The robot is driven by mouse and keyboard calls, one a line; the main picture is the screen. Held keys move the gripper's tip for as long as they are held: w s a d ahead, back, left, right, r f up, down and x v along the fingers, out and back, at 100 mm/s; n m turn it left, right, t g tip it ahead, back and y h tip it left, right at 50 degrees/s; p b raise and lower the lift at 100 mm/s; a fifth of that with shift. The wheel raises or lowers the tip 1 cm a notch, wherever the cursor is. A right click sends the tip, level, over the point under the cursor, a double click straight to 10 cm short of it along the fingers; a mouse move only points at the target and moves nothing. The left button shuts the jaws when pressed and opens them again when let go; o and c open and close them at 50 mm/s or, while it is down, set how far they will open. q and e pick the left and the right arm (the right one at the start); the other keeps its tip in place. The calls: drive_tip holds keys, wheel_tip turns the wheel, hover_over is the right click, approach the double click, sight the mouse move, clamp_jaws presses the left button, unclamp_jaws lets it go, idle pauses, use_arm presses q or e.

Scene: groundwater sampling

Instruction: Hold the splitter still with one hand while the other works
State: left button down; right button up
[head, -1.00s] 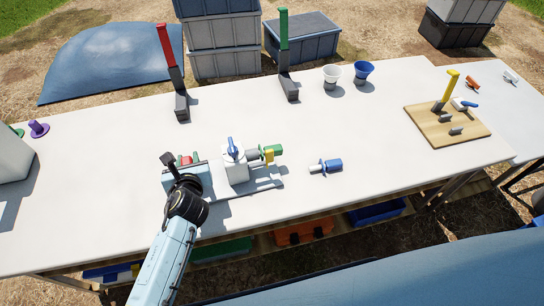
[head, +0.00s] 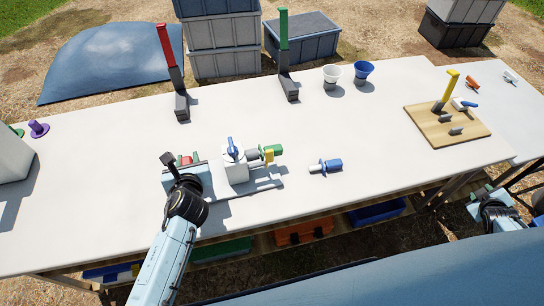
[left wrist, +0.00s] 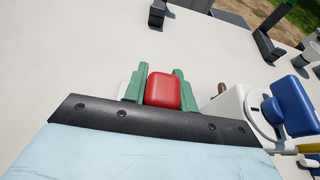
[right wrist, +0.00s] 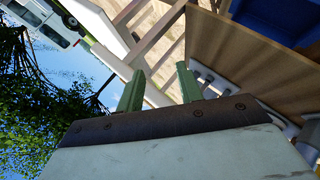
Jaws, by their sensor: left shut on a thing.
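The splitter (head: 236,170) is a white block with a blue lever on top, standing on a flat plate near the table's front. A grey, green and yellow fitting sticks out of its right side. In the left wrist view, its white body and blue lever (left wrist: 292,108) are at the right. My left gripper (head: 187,162) is beside it on the left, its green fingers shut on a red block (left wrist: 163,90); the arm hides how the block joins the splitter. My right gripper (right wrist: 160,88) is open and empty, low beyond the table's front edge at the right (head: 497,207).
A blue fitting with a metal tip (head: 327,166) lies right of the splitter. Red (head: 170,70) and green (head: 285,55) upright posts, white (head: 331,76) and blue (head: 363,71) cups stand behind. A wooden board (head: 425,122) with a yellow lever is at right. The table middle is clear.

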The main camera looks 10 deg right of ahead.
drive_tip(key=w+d+r+n+t+h, duration=0.1)
drive_tip(key=w+d+r+n+t, duration=0.2)
drive_tip(key=r, duration=0.4)
drive_tip(key=w+d+r+n+t+h, duration=0.1)
drive_tip(key=w+d+r, duration=0.1)
drive_tip(key=w+r, duration=0.4)
drive_tip(key=w+a+r+n+t+y, duration=0.2)
drive_tip(key=w+a+n+t+y, duration=0.15)
drive_tip(key=w+a+n, duration=0.3)
drive_tip(key=w+a+r+n+t+y, duration=0.2)
drive_tip(key=w+a+r+n+y, duration=0.15)
drive_tip(key=w+a+n, duration=0.35)
drive_tip(key=w+a+n+y, duration=0.5)
drive_tip(key=a+n+y, duration=0.25)
drive_tip(key=a, duration=0.55)
drive_tip(key=n+g+y, duration=1)
drive_tip(key=n+g, duration=0.8)
drive_tip(key=n, duration=0.8)
approach(270, 159)
drive_tip(key=r+x, duration=0.1)
drive_tip(key=x, duration=0.6)
drive_tip(key=shift+w+a, duration=0.25)
drive_tip(key=shift+a, duration=0.25)
